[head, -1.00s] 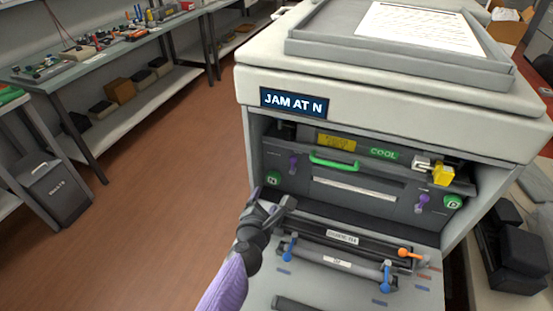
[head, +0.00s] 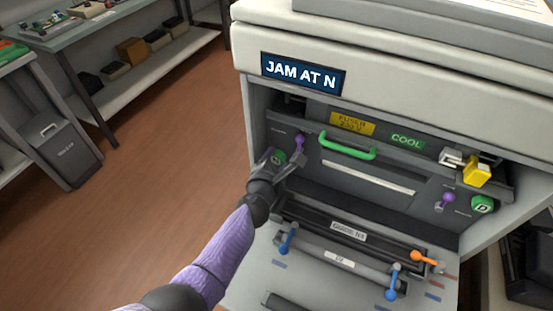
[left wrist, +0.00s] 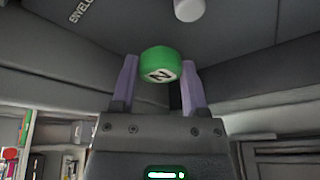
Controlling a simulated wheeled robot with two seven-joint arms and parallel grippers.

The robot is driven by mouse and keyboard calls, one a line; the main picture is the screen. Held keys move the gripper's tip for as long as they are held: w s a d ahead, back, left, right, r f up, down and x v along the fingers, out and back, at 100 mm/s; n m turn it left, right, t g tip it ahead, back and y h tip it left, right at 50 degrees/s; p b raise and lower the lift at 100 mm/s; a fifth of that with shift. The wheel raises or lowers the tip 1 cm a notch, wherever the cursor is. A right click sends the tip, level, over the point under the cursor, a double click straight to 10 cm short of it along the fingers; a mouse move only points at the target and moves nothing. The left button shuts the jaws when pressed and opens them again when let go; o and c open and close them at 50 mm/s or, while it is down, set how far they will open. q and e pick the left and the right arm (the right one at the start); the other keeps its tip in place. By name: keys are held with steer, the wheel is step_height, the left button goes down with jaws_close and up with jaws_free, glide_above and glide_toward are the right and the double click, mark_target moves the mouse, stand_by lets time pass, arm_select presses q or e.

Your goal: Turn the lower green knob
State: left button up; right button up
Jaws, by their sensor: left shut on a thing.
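The green knob marked N (head: 278,157) is at the left of the printer's open bay. It also shows in the left wrist view (left wrist: 160,62), between my two purple fingers. My left gripper (head: 283,161) is shut on this knob, with a finger on either side, and partly covers it in the head view. A second green knob (head: 482,204), marked D, is at the right of the bay, with nothing touching it. My right gripper is not in view.
The display (head: 302,74) reads "JAM AT N". A green handle (head: 347,149), purple levers (head: 445,201) and a yellow part (head: 477,172) are in the bay. Below lies the open door with blue levers (head: 392,282) and an orange lever (head: 425,258).

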arm_select(q)
jaws_close()
steer(key=shift+f+m+t+y+b, duration=0.2)
steer(key=shift+m+t+y+b, duration=0.15)
steer(key=shift+m+b, duration=0.3)
steer(key=shift+d+r+m, duration=0.1)
steer(key=shift+m, duration=0.25)
steer(key=o, duration=0.5)
jaws_free()
steer(key=shift+r, duration=0.1)
